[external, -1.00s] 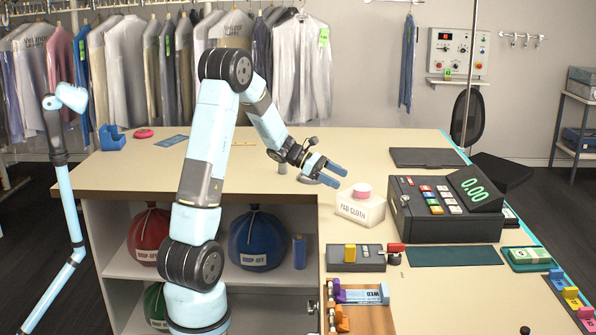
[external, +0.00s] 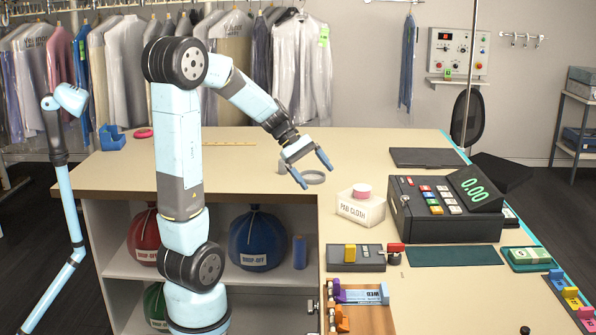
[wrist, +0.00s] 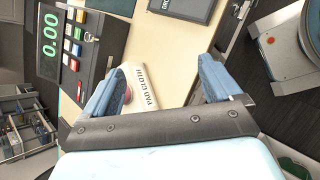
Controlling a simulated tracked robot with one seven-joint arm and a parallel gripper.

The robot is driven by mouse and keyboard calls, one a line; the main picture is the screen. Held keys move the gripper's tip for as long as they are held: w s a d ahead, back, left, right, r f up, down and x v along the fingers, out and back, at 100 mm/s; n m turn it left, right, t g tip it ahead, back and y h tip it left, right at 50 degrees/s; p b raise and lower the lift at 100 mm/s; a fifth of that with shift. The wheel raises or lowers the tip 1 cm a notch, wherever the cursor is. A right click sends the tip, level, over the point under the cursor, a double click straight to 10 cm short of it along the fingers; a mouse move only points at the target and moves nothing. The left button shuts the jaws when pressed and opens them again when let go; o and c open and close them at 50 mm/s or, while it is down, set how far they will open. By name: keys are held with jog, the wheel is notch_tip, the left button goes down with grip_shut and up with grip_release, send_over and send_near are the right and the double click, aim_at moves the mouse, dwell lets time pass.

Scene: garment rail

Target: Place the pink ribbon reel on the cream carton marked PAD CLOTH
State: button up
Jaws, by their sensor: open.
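The pink ribbon reel (external: 362,190) sits on top of the cream carton (external: 360,208) marked PAD CLOTH, on the counter left of the cash register. My gripper (external: 311,170) is open and empty, above the counter to the left of the carton and apart from it. In the wrist view the carton (wrist: 148,88) shows between the fingers of my gripper (wrist: 160,85). The reel (wrist: 128,95) is partly hidden there behind one finger.
The cash register (external: 445,208) stands right of the carton. A grey ring-shaped item (external: 314,178) lies on the counter behind my gripper. A reddish-pink ring (external: 143,133) and a blue holder (external: 111,138) are at the far left. The counter's back middle is largely clear.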

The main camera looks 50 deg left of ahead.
jog(key=s+r+m+t+y, duration=0.1)
jog(key=s+r+m+y, duration=0.1)
jog(key=s+m+y, duration=0.2)
jog(key=s+a+r+m+t+y, duration=0.1)
jog(key=s+m+y, duration=0.3)
jog(key=s+m, duration=0.5)
jog(key=s+r+t, duration=0.1)
jog(key=s, duration=0.5)
jog(key=shift+s+a+r+m, duration=0.2)
jog(key=shift+a+m, duration=0.1)
jog(key=shift+m, duration=0.1)
